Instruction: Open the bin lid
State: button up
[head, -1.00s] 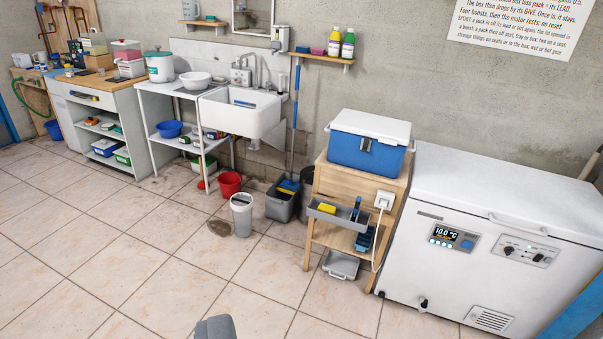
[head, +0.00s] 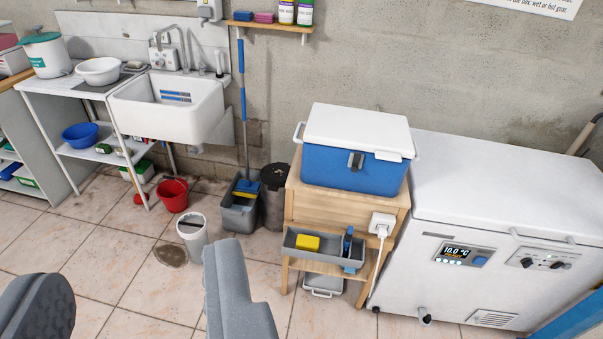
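A dark round bin (head: 273,205) stands on the floor between the mop bucket and the wooden stand; its dark top looks covered. A small white bin (head: 193,236) with a grey top stands further forward, left of the mop bucket. I cannot tell which one the task means. My gripper (head: 142,272) shows as two grey fingers at the bottom left, wide apart with nothing between them. The right finger is in front of the floor just below the white bin. I cannot see contact with either bin.
A grey mop bucket (head: 239,215) and a red bucket (head: 173,194) stand close by. A wooden stand (head: 293,206) carries a closed blue cool box (head: 340,168). A white chest freezer (head: 470,215) fills the right. Tiled floor (head: 110,245) is clear at front left.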

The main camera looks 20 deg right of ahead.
aim_at(274, 175)
jog(key=z, duration=0.2)
jog(key=i, duration=2.8)
jog(key=z, duration=0.7)
